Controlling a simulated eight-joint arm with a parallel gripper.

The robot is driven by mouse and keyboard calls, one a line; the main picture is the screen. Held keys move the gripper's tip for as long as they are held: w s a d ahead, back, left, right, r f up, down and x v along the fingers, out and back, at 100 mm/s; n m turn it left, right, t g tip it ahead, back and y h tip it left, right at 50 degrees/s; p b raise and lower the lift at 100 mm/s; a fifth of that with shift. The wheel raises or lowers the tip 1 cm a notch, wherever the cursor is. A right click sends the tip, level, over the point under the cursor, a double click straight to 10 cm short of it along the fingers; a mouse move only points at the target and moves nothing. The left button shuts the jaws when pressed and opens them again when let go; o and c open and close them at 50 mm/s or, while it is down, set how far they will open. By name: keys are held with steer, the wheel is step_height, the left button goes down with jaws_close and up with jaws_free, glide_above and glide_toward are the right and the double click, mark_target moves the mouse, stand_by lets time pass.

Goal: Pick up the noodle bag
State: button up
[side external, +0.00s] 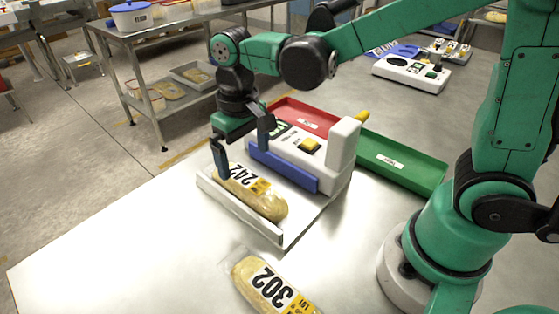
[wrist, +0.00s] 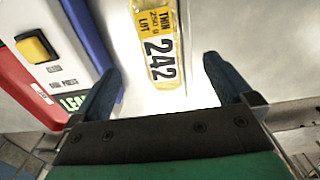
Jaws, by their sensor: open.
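A clear noodle bag (side external: 262,203) with pale contents and a "242" label lies on the white weighing tray (side external: 281,239). My gripper (side external: 245,155) is open and points down over the far left end of this bag. In the wrist view, the bag (wrist: 158,40) runs between the two open fingers (wrist: 163,75), with the "242" end nearest me. I cannot tell whether a finger touches it. A second similar bag (side external: 268,284), marked "302", lies on the table in front of the tray, clear of my gripper.
The checkweigher body (side external: 305,152) with a blue bar (side external: 282,170) and yellow button stands right behind the tray. A red tray (side external: 305,115) is behind it and a green tray (side external: 405,164) to its right. The table's left front is clear.

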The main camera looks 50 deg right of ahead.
mark_target(247, 178)
steer(key=shift+f, duration=2.55)
jaws_close()
steer(key=shift+r, duration=0.1)
